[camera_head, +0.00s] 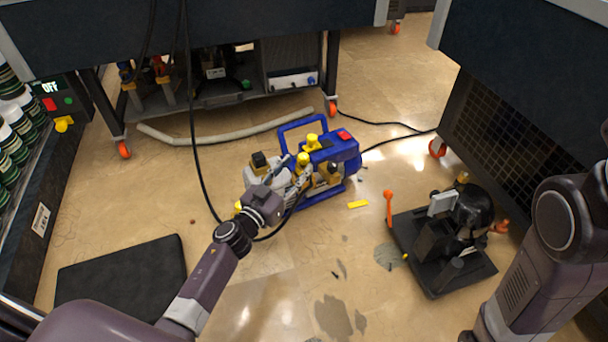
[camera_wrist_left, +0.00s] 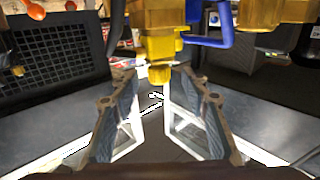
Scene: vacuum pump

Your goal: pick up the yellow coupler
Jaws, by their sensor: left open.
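The blue vacuum pump (camera_head: 345,155) stands on the floor with its handle up. A yellow coupler (camera_head: 303,159) sits on its near side; the left wrist view shows a yellow fitting (camera_wrist_left: 160,45) with a narrower end, which looks like this coupler. My left gripper (camera_head: 300,175) is at the pump's near side, close to the coupler. In the left wrist view its fingers (camera_wrist_left: 152,78) are spread, and the fitting's narrow end is at the gap between their tips. Contact cannot be told. My right arm shows at the right, its gripper out of view.
A black device with an orange-topped lever (camera_head: 389,195) stands further right. A black mat (camera_head: 120,270) lies at left. A pale hose (camera_head: 220,137) and dark cables lie around the pump. Workbenches stand behind.

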